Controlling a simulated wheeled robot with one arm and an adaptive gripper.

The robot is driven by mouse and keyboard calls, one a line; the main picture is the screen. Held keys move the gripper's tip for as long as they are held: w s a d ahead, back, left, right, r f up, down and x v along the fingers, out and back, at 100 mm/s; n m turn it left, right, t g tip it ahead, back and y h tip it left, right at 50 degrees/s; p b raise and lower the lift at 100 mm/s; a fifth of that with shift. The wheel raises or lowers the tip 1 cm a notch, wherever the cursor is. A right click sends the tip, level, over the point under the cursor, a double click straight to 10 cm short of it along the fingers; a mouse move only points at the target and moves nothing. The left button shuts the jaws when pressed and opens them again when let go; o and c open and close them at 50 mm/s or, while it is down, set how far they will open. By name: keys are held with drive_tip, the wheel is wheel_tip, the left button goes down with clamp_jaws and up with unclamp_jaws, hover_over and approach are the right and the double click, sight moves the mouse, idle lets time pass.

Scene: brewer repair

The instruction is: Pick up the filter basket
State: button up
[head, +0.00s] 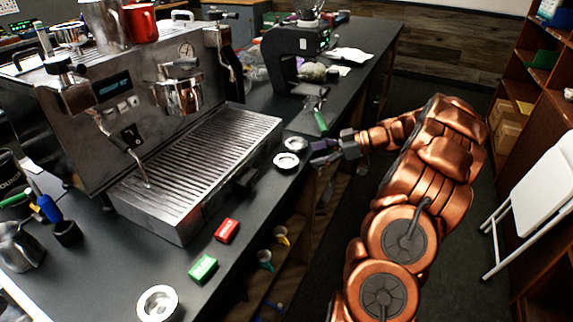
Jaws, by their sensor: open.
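Two small round metal cups that look like filter baskets lie on the dark counter off the right end of the espresso machine's drip tray. One basket (296,144) is farther back, and the other basket (286,160) is nearer to me. A similar round metal piece (157,303) lies at the near edge of the counter. I cannot tell which is the one meant. My gripper (318,152) is open and just right of the two baskets, by the counter edge. It holds nothing visible, and contact with a basket cannot be made out.
The espresso machine (130,95) and its slatted drip tray (205,150) take up the counter's left. A green-handled tool (321,121) lies behind the baskets. A red box (227,230) and a green box (203,268) sit nearer. A white folding chair (540,190) stands right.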

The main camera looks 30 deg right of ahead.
sight(293, 160)
drive_tip(key=p+x, duration=0.1)
drive_tip(key=x, duration=0.1)
drive_tip(key=p+x, duration=0.1)
drive_tip(key=x, duration=0.1)
drive_tip(key=p+x, duration=0.1)
drive_tip(key=x, duration=0.1)
drive_tip(key=shift+w+a+r, duration=0.1)
drive_tip(key=shift+a+r, duration=0.1)
drive_tip(key=shift+a, duration=0.25)
drive_tip(key=shift+w+a+f, duration=0.3)
drive_tip(key=shift+w, duration=0.05)
drive_tip(key=shift+c, duration=0.4)
drive_tip(key=c, duration=0.7)
